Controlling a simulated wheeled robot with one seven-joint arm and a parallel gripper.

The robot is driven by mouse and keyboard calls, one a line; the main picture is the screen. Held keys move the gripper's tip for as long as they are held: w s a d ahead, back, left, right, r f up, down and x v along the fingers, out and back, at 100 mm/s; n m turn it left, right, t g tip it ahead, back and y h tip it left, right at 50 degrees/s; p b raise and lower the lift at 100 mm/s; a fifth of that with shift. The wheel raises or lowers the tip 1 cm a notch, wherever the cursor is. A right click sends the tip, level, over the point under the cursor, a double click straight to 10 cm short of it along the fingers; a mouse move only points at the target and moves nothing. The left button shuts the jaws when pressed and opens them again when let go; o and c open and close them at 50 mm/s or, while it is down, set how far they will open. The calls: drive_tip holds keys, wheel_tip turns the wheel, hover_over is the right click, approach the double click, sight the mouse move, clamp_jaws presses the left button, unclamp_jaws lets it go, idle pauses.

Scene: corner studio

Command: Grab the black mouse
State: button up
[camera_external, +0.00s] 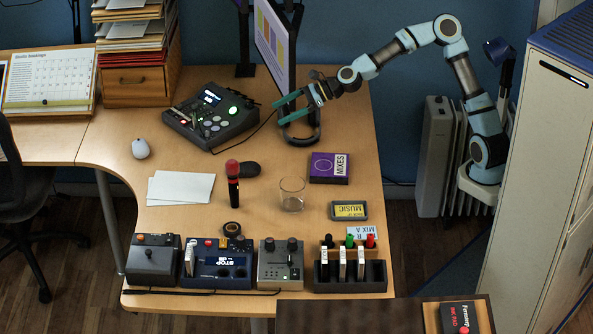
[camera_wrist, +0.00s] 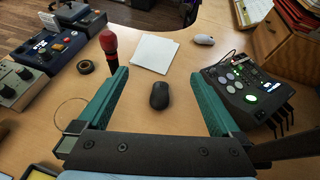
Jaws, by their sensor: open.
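The black mouse (camera_external: 250,169) lies on the wooden desk, just right of a red-headed microphone in the external view. In the wrist view the black mouse (camera_wrist: 159,95) is near the middle, between my fingers in the picture, with bare desk around it. My gripper (camera_external: 279,110) is above the desk's back part, up and to the right of the mouse and apart from it. In the wrist view my gripper (camera_wrist: 160,100) shows two teal fingers spread wide with nothing between them touching.
The microphone (camera_external: 233,184) stands upright close beside the mouse. A clear glass (camera_external: 291,194), a purple box (camera_external: 329,168), white paper (camera_external: 181,188) and a mixer (camera_external: 211,115) surround it. Headphones (camera_external: 301,130) stand near my gripper. A white mouse (camera_external: 141,148) lies further left.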

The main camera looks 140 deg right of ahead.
drive_tip(key=s+d+m, duration=0.1)
drive_tip(key=d, duration=0.1)
approach(258, 165)
drive_tip(key=shift+w+a, duration=0.1)
drive_tip(key=shift+w, duration=0.3)
drive_tip(key=x, duration=0.4)
drive_tip(key=shift+w+f, duration=0.15)
drive_tip(key=shift+w, duration=0.1)
drive_tip(key=shift+s+d+p+x, duration=0.15)
drive_tip(key=shift+p+x, duration=0.1)
drive_tip(key=shift+x, duration=1.35)
drive_tip(key=shift+s+d+p+x, duration=0.1)
drive_tip(key=shift+p+x, duration=0.15)
drive_tip(key=shift+x, duration=1.35)
drive_tip(key=c, duration=1.3)
